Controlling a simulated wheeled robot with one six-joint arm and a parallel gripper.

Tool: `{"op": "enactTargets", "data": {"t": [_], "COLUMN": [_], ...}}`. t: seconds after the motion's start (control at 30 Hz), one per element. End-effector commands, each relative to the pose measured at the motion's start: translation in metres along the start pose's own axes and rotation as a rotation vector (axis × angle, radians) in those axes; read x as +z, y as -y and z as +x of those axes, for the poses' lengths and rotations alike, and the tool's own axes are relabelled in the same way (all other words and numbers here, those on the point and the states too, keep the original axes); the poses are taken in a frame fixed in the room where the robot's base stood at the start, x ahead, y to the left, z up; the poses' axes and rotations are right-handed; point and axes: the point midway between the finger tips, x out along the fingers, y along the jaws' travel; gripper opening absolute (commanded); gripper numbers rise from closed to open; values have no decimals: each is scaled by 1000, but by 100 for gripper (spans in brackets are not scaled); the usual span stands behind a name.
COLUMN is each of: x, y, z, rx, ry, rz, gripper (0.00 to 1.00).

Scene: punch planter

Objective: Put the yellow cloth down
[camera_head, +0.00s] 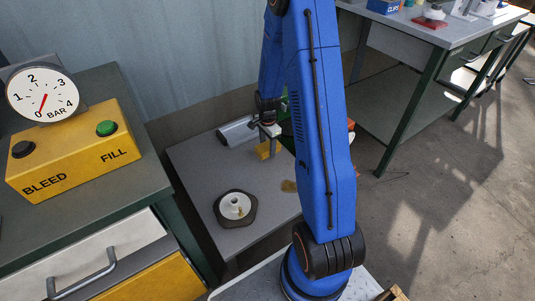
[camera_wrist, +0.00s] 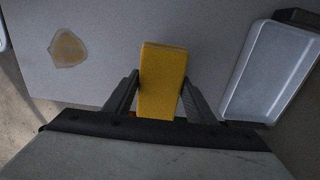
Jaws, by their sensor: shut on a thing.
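The yellow cloth (camera_wrist: 163,75) is a folded rectangular block held between the two fingers of my gripper (camera_wrist: 162,100) in the wrist view. In the head view the yellow cloth (camera_head: 264,150) shows under my gripper (camera_head: 268,131), over the far part of the low grey table (camera_head: 200,166). My gripper is shut on it. I cannot tell whether the cloth touches the table top. My blue arm hides part of the table behind it.
A brown stain (camera_wrist: 67,48) marks the table. A pale tray (camera_wrist: 268,70) lies to the right of the cloth in the wrist view. A dark base with a white disc (camera_head: 235,206) sits near the table's front. A yellow BLEED/FILL box (camera_head: 75,150) with a gauge stands left.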

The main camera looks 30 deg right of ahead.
Motion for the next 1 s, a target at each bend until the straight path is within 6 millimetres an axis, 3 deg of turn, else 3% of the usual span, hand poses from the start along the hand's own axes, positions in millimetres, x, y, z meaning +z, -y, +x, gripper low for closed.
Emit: {"op": "enactTargets", "data": {"t": [0.43,0.93,0.97,1.0], "x": [0,0,0,0], "y": [-1,0,0,0], "z": [42,48,48,48], "rx": [2,0,0,0], "ry": [1,0,0,0], "rz": [0,0,0,0], "gripper": [26,26,53,62]}}
